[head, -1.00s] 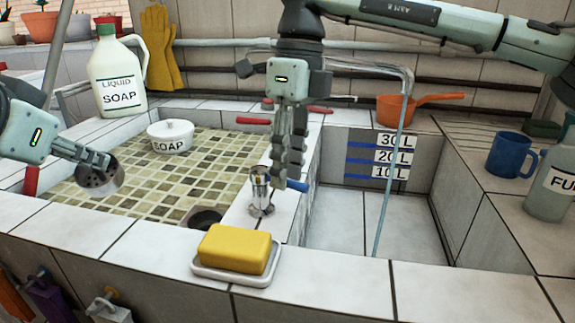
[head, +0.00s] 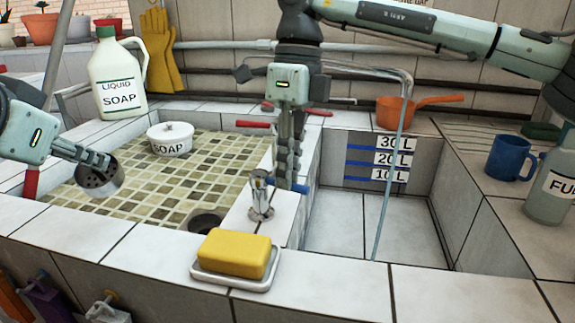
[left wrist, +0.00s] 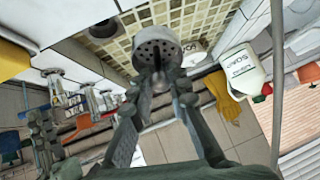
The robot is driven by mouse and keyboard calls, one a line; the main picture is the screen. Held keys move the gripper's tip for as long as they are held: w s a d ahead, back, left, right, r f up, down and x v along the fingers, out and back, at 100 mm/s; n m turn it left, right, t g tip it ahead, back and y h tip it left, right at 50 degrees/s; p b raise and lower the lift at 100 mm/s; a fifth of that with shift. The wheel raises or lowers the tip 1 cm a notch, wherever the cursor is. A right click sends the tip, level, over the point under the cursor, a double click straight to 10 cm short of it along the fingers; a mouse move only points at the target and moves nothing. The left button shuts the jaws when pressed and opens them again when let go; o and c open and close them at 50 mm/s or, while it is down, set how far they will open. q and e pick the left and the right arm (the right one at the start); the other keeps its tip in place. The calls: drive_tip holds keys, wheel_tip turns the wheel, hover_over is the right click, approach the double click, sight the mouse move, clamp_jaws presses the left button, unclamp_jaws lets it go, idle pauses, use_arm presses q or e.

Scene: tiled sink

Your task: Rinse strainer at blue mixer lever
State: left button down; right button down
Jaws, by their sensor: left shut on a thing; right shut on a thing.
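The strainer (head: 101,183), a small metal cup with holes, is held by my left gripper (head: 103,160) over the tiled left basin. In the left wrist view the strainer (left wrist: 157,44) sits at the fingertips, its holed face visible. The chrome mixer (head: 260,196) stands on the divider between the basins. Its blue lever (head: 300,188) points right. My right gripper (head: 287,180) is shut on the lever, and its fingers hide part of it. A thin water stream (head: 383,205) falls from the pipe spout (head: 408,82) into the right basin, away from the strainer.
A yellow sponge (head: 234,252) lies on a dish on the front edge. A soap pot (head: 171,138) and a soap jug (head: 117,75) stand behind the strainer.

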drive_tip(key=n, duration=0.1)
drive_tip(key=w+n+p, duration=0.1)
drive_tip(key=shift+w+d+n+h, duration=0.1)
drive_tip(key=shift+d+n+h, duration=0.05)
drive_tip(key=shift+n+h, duration=0.2)
drive_tip(key=c, duration=1.6)
unclamp_jaws()
drive_tip(key=shift+o, duration=0.2)
wheel_tip(320, 180, up, 12)
drive_tip(key=w, duration=0.2)
drive_tip(key=shift+w+d, duration=0.15)
drive_tip(key=shift+d, duration=0.05)
drive_tip(key=shift+f, duration=0.1)
